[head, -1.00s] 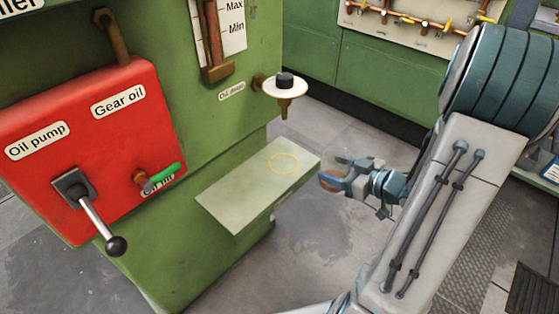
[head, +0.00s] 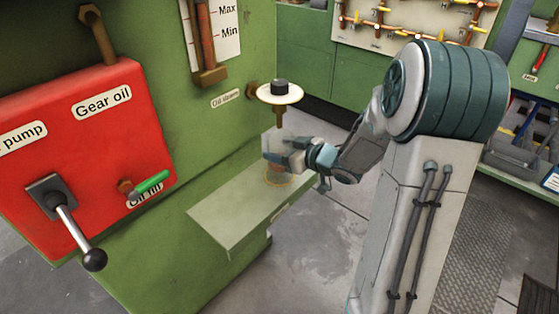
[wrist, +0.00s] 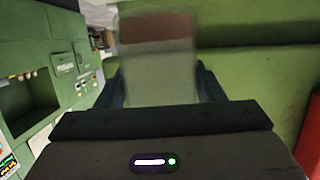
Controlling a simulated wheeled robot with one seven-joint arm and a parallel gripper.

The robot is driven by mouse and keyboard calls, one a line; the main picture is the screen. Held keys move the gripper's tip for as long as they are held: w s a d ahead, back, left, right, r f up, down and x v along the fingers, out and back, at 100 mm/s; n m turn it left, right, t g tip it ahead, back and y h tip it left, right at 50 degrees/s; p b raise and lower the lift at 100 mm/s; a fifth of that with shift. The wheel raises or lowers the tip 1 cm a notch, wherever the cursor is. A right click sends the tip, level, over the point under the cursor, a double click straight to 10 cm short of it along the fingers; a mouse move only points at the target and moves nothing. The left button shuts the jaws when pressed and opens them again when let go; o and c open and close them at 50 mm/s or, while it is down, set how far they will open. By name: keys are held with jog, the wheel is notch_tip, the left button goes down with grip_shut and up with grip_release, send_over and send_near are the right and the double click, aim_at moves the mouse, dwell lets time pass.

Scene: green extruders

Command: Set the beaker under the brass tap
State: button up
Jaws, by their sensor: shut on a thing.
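The clear beaker (head: 277,142) is between the jaws of my gripper (head: 280,160), which is shut on it. It stands roughly upright over the yellow ring (head: 289,183) on the pale green shelf (head: 230,215), with a brownish band low in it. I cannot tell whether its base touches the shelf. The brass tap (head: 280,116), with a white disc and black knob, is just above the beaker. In the wrist view the beaker (wrist: 158,75) fills the space between the dark fingers, and its brownish band is at the top.
The green machine wall (head: 215,130) rises behind the shelf. A red panel (head: 85,150) with a black-knobbed lever (head: 75,230) and a green-handled valve (head: 150,183) is at the left. Open floor (head: 310,255) lies right of the shelf.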

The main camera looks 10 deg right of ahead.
jog(key=shift+w+a+f+b, duration=0.2)
jog(key=shift+f+b, duration=0.35)
jog(key=shift+f, duration=0.35)
jog(key=shift+w+a+f+b, duration=0.15)
jog(key=shift+f+b, duration=0.35)
jog(key=shift+f, duration=0.35)
jog(key=shift+d, duration=0.1)
jog(key=shift+f, duration=0.15)
jog(key=o, duration=1.1)
jog(key=shift+o, duration=0.2)
